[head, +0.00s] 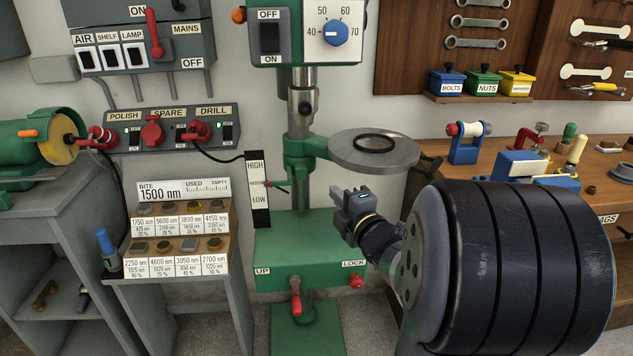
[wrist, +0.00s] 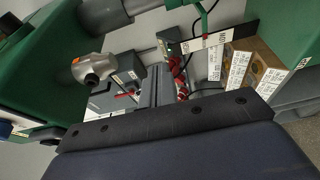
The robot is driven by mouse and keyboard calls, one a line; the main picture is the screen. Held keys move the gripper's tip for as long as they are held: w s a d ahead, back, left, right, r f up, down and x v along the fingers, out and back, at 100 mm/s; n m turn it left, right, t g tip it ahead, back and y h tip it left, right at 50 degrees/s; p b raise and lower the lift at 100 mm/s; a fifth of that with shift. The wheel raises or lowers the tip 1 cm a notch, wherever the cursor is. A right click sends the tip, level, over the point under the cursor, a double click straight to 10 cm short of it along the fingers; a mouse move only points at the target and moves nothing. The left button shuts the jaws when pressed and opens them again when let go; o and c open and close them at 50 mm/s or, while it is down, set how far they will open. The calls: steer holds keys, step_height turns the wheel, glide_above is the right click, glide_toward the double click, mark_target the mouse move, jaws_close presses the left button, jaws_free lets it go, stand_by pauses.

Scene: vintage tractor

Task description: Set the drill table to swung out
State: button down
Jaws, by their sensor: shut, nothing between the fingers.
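The drill table (head: 374,151) is a round grey plate with a dark ring on top, in the head view. A green bracket (head: 305,147) joins it to the drill's steel column (head: 300,105), and the plate sticks out to the right of the column. My gripper (head: 340,193) is below and in front of the plate, apart from it, pointing up and left. Its fingers are shut and empty; they also show in the wrist view (wrist: 156,85). A grey knobbed part (wrist: 93,68) shows left of the fingers in the wrist view.
The green drill base (head: 300,255) carries a red UP lever (head: 296,297) and a red LOCK knob (head: 355,281). A HIGH/LOW scale (head: 258,190) stands left of the column. A labelled bit stand (head: 180,243) is farther left. A wooden bench (head: 590,165) is at the right.

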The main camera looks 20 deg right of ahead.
mark_target(340, 161)
steer(key=w+d+p, duration=0.2)
steer(key=w+d, duration=0.1)
steer(key=w, duration=0.8)
steer(key=shift+d+f, duration=0.15)
steer(key=shift+d, duration=0.25)
steer(key=d+b, duration=0.1)
steer(key=d, duration=0.2)
steer(key=shift+d+b, duration=0.3)
steer(key=shift+d, duration=0.1)
